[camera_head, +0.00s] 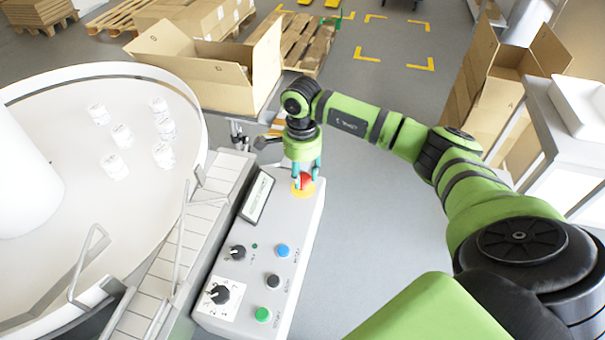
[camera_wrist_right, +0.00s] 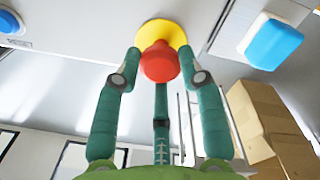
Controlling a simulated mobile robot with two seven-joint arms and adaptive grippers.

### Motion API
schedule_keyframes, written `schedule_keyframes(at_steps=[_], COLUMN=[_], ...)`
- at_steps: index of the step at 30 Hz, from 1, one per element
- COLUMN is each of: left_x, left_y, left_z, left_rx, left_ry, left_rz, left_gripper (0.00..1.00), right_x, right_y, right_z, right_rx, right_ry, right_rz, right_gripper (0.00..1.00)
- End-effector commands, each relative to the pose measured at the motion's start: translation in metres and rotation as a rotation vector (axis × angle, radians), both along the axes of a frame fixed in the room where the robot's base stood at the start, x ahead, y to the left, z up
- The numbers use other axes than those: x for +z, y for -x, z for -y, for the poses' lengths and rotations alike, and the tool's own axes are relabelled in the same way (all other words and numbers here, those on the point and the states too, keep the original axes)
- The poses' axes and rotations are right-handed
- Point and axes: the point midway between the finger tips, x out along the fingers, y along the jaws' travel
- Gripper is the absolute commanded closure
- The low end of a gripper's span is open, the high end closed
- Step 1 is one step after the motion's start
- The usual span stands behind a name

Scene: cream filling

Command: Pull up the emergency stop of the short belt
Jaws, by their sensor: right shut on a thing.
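The emergency stop is a red mushroom button on a yellow disc (camera_head: 302,190) at the far end of the grey control box (camera_head: 236,311). In the right wrist view the red button (camera_wrist_right: 159,64) and its yellow base (camera_wrist_right: 163,31) are in the middle. My right gripper (camera_head: 305,172) comes down over the button from above. Its teal fingers (camera_wrist_right: 164,75) stand around the red head, one on each side and one below, and are shut on it. My left gripper is not in view.
The box also has a display (camera_head: 257,197), a blue button (camera_head: 283,251), a green button (camera_head: 263,314) and black knobs (camera_head: 220,294). The short belt (camera_head: 172,252) runs along its left side. A round white table (camera_head: 100,85) with several jars is further left. An open carton (camera_head: 215,80) stands behind.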

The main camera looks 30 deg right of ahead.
Motion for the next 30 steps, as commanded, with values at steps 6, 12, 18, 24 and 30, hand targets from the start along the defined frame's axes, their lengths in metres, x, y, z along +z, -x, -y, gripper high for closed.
schedule_keyframes(at_steps=[6,12,18,24,30], left_x=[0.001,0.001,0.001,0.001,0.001], left_y=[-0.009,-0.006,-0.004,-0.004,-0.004], left_z=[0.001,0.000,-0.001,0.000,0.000], left_rx=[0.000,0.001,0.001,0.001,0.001], left_ry=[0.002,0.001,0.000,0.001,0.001], left_rz=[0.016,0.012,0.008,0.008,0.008], left_gripper=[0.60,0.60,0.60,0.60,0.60], right_x=[0.003,0.002,0.019,0.061,0.100], right_y=[-0.002,-0.002,-0.003,-0.004,-0.004], right_z=[0.002,0.001,0.001,0.002,0.002], right_rx=[-0.003,-0.002,0.000,-0.001,-0.002], right_ry=[0.002,0.001,0.001,0.001,0.002], right_rz=[0.007,0.005,0.009,0.012,0.010], right_gripper=[0.36,0.36,0.36,0.36,0.36])
